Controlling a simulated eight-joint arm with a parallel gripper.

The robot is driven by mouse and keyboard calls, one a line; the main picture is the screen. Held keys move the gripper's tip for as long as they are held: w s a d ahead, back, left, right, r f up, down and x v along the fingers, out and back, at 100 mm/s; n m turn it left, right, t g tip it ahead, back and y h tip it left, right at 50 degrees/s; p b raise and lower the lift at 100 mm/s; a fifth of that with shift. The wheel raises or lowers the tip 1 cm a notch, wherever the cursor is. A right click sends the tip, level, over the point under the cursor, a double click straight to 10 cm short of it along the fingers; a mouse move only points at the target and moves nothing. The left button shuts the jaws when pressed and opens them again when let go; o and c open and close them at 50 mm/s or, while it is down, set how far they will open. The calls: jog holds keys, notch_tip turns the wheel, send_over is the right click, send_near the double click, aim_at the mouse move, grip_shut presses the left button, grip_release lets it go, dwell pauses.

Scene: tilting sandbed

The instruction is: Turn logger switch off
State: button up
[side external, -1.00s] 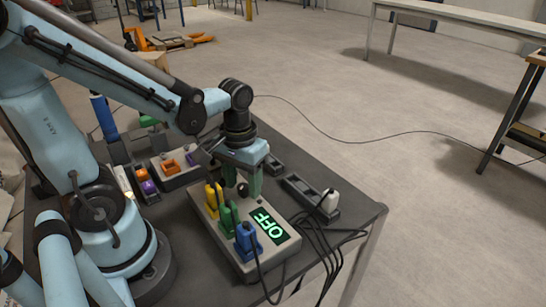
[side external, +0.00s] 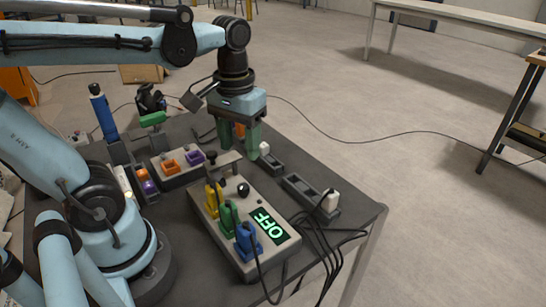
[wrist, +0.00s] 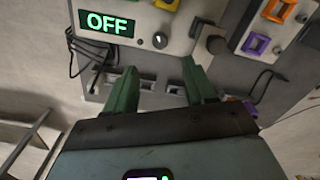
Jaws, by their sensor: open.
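The grey logger box (side external: 257,256) sits on the dark table with yellow (side external: 211,202), green (side external: 229,218) and blue (side external: 248,240) plugs along one side. Its display (side external: 268,224) reads OFF in green, and the wrist view also shows this display (wrist: 107,24) reading OFF. My gripper (side external: 241,152) is open beyond the box's far end, apart from the knob. In the wrist view its green fingers (wrist: 157,66) are spread with nothing between them.
A second grey box (side external: 178,177) with orange and purple pieces lies left of my gripper. A blue-handled upright (side external: 102,112) stands at the back left.

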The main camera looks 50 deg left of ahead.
jog(key=shift+r, duration=1)
jog(key=shift+w+d+f+m+t, duration=0.35)
jog(key=shift+w+f+m+t, duration=0.3)
jog(key=shift+t, duration=0.55)
jog(key=shift+w+d+f+m+t, duration=0.35)
jog(key=shift+f+m+t, duration=0.3)
jog(key=shift+m+t, duration=0.4)
jog(key=shift+w+d+f+m+t, duration=0.3)
jog(key=shift+w+f+m+t, duration=0.35)
jog(key=shift+t, duration=0.7)
